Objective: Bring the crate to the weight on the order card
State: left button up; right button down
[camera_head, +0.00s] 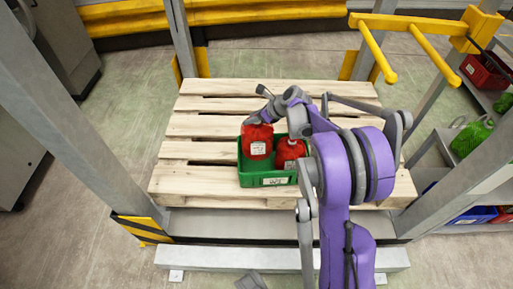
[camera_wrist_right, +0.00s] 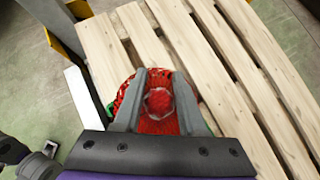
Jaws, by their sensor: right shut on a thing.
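A green crate (camera_head: 264,181) sits near the front of the pale wooden pallet (camera_head: 192,177). A white label (camera_head: 275,181) is on its front; its print is too small to read. A red net bag (camera_head: 256,143) with a white label stands up at the crate's left side, partly above the rim. A second red net bag (camera_head: 289,151) sits lower at the right, partly hidden by my arm. My right gripper (camera_head: 261,119) is shut on the left bag's top. In the wrist view, red netting (camera_wrist_right: 158,105) shows between the fingers. My left gripper is not in view.
Grey posts (camera_head: 70,120) flank the pallet. A yellow two-pronged frame (camera_head: 405,40) stands at the upper right. A shelf at the right holds a green net bag (camera_head: 472,137), a red crate (camera_head: 484,70) and a blue crate (camera_head: 474,215). The pallet's left and back are clear.

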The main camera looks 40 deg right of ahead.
notch_tip(320, 180, down, 13)
jog(key=b, duration=0.2)
jog(key=shift+r+b, duration=0.15)
jog(key=shift+b, duration=0.15)
jog(key=shift+c, duration=2.4)
grip_release()
